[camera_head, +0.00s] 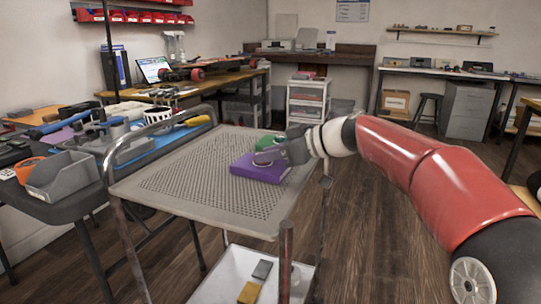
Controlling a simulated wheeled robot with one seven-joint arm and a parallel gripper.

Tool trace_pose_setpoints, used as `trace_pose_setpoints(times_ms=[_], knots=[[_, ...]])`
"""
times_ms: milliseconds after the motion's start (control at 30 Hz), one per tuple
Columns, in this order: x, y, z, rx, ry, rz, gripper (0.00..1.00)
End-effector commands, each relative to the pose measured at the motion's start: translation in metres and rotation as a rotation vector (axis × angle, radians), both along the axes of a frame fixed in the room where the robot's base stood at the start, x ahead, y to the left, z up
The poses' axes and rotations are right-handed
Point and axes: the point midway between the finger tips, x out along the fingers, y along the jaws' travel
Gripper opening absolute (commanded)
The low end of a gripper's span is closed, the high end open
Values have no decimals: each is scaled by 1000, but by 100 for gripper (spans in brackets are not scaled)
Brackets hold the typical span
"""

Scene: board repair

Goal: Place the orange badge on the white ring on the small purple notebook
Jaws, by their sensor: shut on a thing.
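The small purple notebook (259,174) lies flat on the perforated top of a grey metal cart. My gripper (265,158) comes in from the right, low over the notebook's upper part. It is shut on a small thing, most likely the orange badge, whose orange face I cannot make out. The white ring is hardly visible; a small pale edge shows on the notebook under the fingertips. I cannot tell whether the held thing touches the ring.
The cart (200,185) has bare room left of the notebook. A green object (268,142) lies just behind my gripper. A raised rail handle (112,150) edges the cart's left side. At left a table holds a grey bin (65,178) and tools. A lower shelf (222,285) holds small blocks.

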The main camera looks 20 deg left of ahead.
Motion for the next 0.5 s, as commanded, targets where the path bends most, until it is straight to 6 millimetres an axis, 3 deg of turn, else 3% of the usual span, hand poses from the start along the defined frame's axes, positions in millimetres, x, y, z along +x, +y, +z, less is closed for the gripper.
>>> trace_pose_setpoints(times_ms=[267,300,433,500], knots=[[0,0,-2,0,-1,0,3],[0,0,-1,0,-1,0,32],[0,0,-1,0,-1,0,49],[0,0,-1,0,-1,0,49]])
